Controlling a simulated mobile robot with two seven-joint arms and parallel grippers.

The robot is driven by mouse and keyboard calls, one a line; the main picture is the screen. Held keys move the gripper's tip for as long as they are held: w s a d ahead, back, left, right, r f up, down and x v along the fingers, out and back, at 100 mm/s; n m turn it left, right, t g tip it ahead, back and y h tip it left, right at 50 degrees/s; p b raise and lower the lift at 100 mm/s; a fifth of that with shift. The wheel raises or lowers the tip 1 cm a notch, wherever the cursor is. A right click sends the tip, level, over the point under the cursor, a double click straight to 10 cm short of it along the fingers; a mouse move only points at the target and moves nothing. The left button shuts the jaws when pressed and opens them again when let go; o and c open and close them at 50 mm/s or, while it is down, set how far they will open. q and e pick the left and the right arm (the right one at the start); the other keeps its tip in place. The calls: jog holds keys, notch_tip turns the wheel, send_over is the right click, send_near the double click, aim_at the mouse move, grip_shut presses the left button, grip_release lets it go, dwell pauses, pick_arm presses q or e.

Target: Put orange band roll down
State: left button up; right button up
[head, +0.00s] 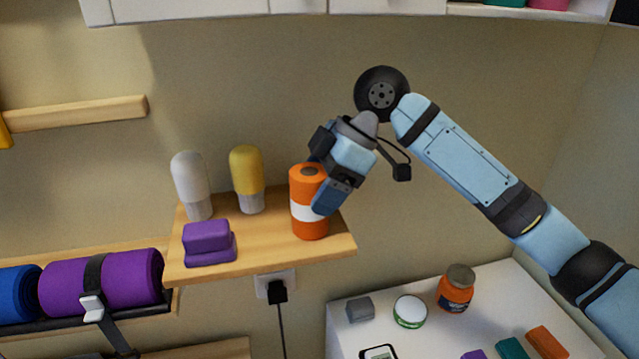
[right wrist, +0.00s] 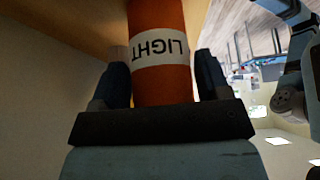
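The orange band roll (head: 308,222) is upright, with a white band, at the right end of the wooden shelf (head: 270,254). Its base appears to be on or just above the board; I cannot tell which. My right gripper (head: 322,190) reaches it from the upper right. In the right wrist view the roll (right wrist: 160,82), with "LIGHT" on its label, is between the two fingers (right wrist: 163,85), which lie close against its sides. My left gripper is not in view.
A white-capped bottle (head: 190,182), a yellow-topped bottle (head: 246,178) and purple blocks (head: 208,243) stand left of the roll. Below right, a white surface (head: 345,325) holds an orange jar (head: 455,290), a white tin (head: 410,312) and a grey block (head: 360,310). A cabinet (head: 220,8) hangs above.

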jog(key=shift+o, duration=1.4)
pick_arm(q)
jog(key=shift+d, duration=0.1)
pick_arm(e)
jog(key=shift+d+r, duration=0.1)
jog(key=shift+r, duration=0.05)
pick_arm(q)
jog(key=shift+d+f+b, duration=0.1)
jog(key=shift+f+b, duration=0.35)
jog(key=shift+b, duration=0.05)
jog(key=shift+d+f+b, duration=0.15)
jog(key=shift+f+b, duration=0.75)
jog(key=shift+b, duration=0.1)
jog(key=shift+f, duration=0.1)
pick_arm(e)
jog(key=w+d+r, duration=0.1)
jog(key=d+r, duration=0.1)
jog(key=d, duration=0.5)
jog(key=w+d+r, duration=0.2)
jog(key=d, duration=0.5)
jog(key=shift+d, duration=0.2)
